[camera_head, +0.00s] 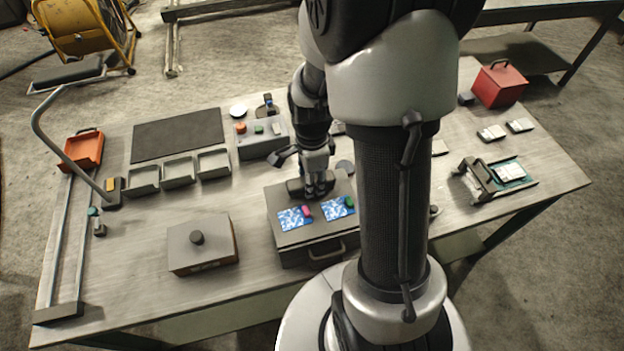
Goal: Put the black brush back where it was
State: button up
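My gripper (317,190) points down over the back part of a grey box with a front handle (314,249), near the table's middle. Its fingers are small and dark here, and I cannot tell whether they are open or shut. A dark bar-like piece (294,188) shows at the fingertips on the box top; I cannot tell whether it is the black brush or a part of the box. On the box top lie two blue-and-white patterned panels, the left one with a pink item (307,211) and the right one with a green item (349,202). No black brush is clearly recognisable elsewhere.
A lidded box with a black knob (203,247) stands at left front. Three grey trays (178,172), a dark mat (178,134) and a button box (262,141) are behind. A red box (499,85) stands at right. My column hides part of the table.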

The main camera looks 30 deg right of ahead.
jog(key=shift+f, duration=0.15)
jog(key=o, duration=0.9)
jog(key=shift+o, duration=0.2)
notch_tip(320, 180, up, 11)
jog(key=p, duration=0.3)
jog(key=s+a+r+n+t, duration=0.2)
jog(key=s+a+r+n, duration=0.3)
jog(key=n, duration=0.5)
jog(key=s+a+r+n+t, duration=0.2)
jog(key=s+a+r+n, duration=0.4)
jog(key=n, duration=0.5)
notch_tip(320, 180, up, 4)
jog(key=shift+s+f+t, duration=0.25)
jog(key=shift+s+t, duration=0.05)
jog(key=shift+s, duration=0.9)
jog(key=shift+f, duration=0.1)
